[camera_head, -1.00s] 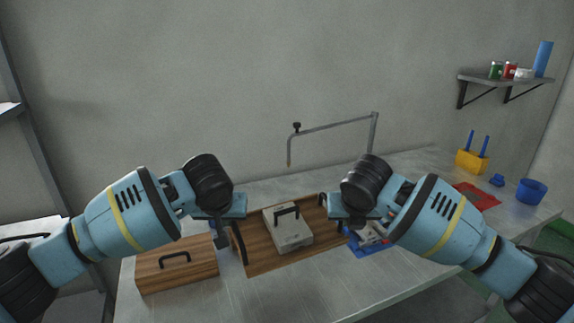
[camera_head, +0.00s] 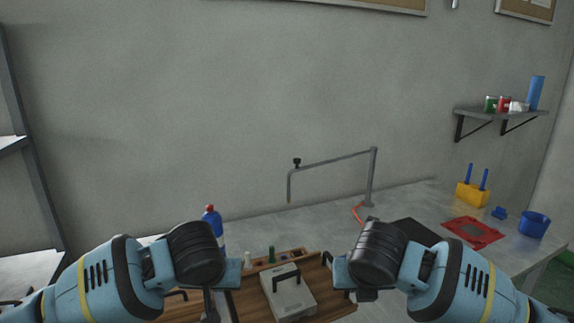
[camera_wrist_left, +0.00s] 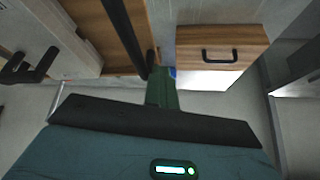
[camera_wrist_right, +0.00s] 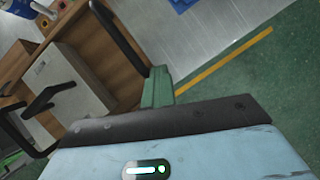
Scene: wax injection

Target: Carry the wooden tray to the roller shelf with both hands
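The wooden tray (camera_head: 318,279) is between my two grippers at the bottom of the head view, carrying a grey metal block (camera_head: 294,300) with a black handle. My left gripper (camera_head: 230,274) is at the tray's left black handle, and its green fingers (camera_wrist_left: 160,90) close on it in the left wrist view. My right gripper (camera_head: 342,272) is likewise at the right handle, with its green fingers (camera_wrist_right: 157,88) on it in the right wrist view. Floor shows beside the tray (camera_wrist_right: 122,75) in that view. A grey rack frame (camera_head: 28,150), perhaps the roller shelf, stands at the far left.
A metal table (camera_head: 420,198) lies beyond the tray. It bears a blue bottle (camera_head: 214,228), a red mat (camera_head: 472,232), a yellow holder (camera_head: 472,195) and a blue cup (camera_head: 535,225). A wooden box (camera_wrist_left: 205,38) with a black handle is beside the tray.

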